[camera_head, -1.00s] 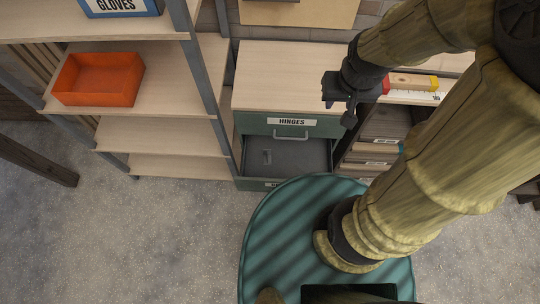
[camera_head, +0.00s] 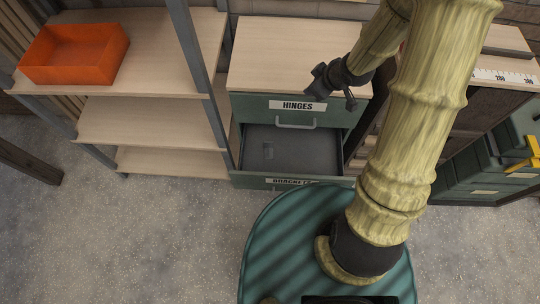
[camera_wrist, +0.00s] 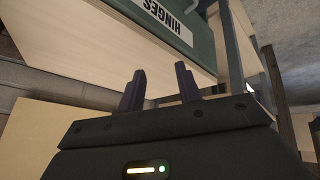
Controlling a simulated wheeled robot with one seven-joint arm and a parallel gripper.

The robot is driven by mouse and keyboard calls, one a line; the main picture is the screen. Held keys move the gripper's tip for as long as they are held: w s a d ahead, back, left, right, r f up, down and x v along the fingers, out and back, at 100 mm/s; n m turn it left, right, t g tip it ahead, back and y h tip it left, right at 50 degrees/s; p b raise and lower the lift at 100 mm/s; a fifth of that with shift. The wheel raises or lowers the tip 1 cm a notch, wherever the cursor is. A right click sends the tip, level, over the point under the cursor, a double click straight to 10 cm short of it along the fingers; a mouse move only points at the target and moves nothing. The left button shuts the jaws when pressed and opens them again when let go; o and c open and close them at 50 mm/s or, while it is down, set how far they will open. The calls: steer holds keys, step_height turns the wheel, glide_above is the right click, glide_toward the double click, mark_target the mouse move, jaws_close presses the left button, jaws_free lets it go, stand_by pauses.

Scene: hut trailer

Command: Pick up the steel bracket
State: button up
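The steel bracket (camera_head: 268,151) looks like a small grey piece lying toward the left of the open drawer (camera_head: 318,158) in the head view. Its exact shape is hard to make out against the grey drawer floor. The drawer's front carries a partly covered "BRACKETS" label. My gripper (camera_head: 333,98) is above and to the right of the bracket, in front of the "HINGES" drawer (camera_head: 262,104). In the wrist view my gripper (camera_wrist: 160,68) has its two dark fingers apart with nothing between them. The bracket does not show in the wrist view.
A shelf unit (camera_head: 150,124) with an orange bin (camera_head: 75,54) stands left of the cabinet (camera_head: 285,60). To the right are a ruler (camera_head: 500,77) and a green case (camera_head: 490,165) with a yellow part. The space above the open drawer looks clear.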

steer(key=s+a+f+n+g+y+b, duration=0.2)
steer(key=a+f+n+y+b, duration=0.15)
steer(key=f+b, duration=0.4)
steer(key=s+a+f+n+g+y+b, duration=0.25)
steer(key=a+f+y+b, duration=0.25)
steer(key=f, duration=0.5)
steer(key=s+a+f+n+g+y+b, duration=0.2)
steer(key=s+a+f+n+y+b, duration=0.15)
steer(key=f+b, duration=0.45)
steer(key=w+d+f+m+t+h+b, duration=0.1)
steer(key=w+d+f+m+t+b, duration=0.1)
steer(key=d+f+b, duration=0.3)
steer(key=w+d+f+m+t+h+b, duration=0.1)
steer(key=w+d+f+m+t+b, duration=0.2)
steer(key=d+b, duration=0.5)
steer(key=shift+w+d+f+m+h, duration=0.5)
steer(key=shift+d+f, duration=0.65)
steer(key=shift+d, duration=0.6)
steer(key=shift+t, duration=0.25)
steer(key=b+x, duration=0.5)
steer(key=x, duration=0.6)
steer(key=shift+a+f, duration=0.1)
steer(key=shift+a, duration=0.15)
steer(key=shift+w+a, duration=0.2)
steer(key=shift+a, duration=0.2)
